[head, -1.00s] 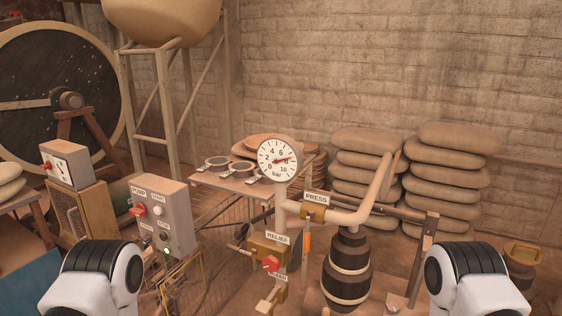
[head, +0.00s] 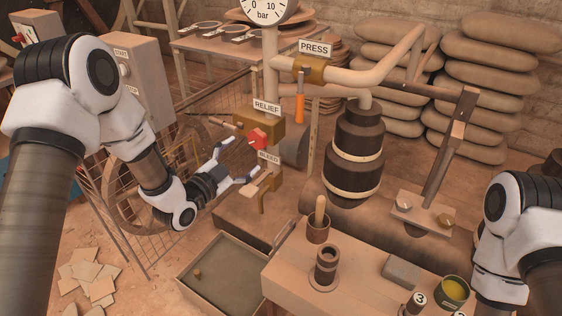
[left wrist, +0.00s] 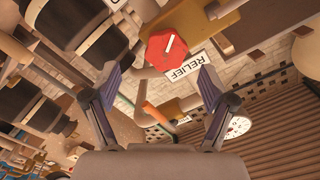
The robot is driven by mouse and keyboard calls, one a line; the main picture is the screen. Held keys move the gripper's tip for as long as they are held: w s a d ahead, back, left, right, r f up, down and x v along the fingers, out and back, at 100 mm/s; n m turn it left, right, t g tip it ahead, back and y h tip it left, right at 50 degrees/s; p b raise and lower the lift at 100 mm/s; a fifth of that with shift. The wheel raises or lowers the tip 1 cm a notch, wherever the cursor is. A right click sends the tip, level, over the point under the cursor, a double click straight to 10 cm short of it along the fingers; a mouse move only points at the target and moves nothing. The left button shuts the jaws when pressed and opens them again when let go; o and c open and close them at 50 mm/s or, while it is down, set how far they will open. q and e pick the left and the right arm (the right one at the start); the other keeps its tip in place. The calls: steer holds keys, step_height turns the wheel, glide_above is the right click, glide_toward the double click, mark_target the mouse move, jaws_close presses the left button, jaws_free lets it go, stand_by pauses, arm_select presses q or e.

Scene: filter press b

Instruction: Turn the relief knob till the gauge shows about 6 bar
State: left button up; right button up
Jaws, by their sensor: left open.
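The red relief knob (head: 257,138) sits on the brass valve block below the RELIEF label (head: 266,107). My left gripper (head: 242,160) is open, just below and left of the knob, apart from it. In the left wrist view the knob (left wrist: 166,50) with its white mark lies ahead, in line with the gap between the open fingers (left wrist: 160,74). The gauge (head: 264,10) is cut off by the top edge of the head view, so its needle is hidden. The dial also shows in the left wrist view (left wrist: 238,128), too small to read. My right gripper is out of view.
The bleed lever (head: 255,186) is close below my left gripper. A dark banded cylinder (head: 357,150) stands further right. A bench (head: 290,268) with cups and a shallow tray (head: 215,280) are in front.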

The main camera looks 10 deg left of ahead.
mark_target(255, 141)
arm_select(q)
steer(key=x, duration=0.4)
steer(key=r+x, duration=0.1)
steer(key=x, duration=0.2)
steer(key=shift+w+a, duration=0.1)
steer(key=shift+w, duration=0.05)
steer(key=c, duration=1.2)
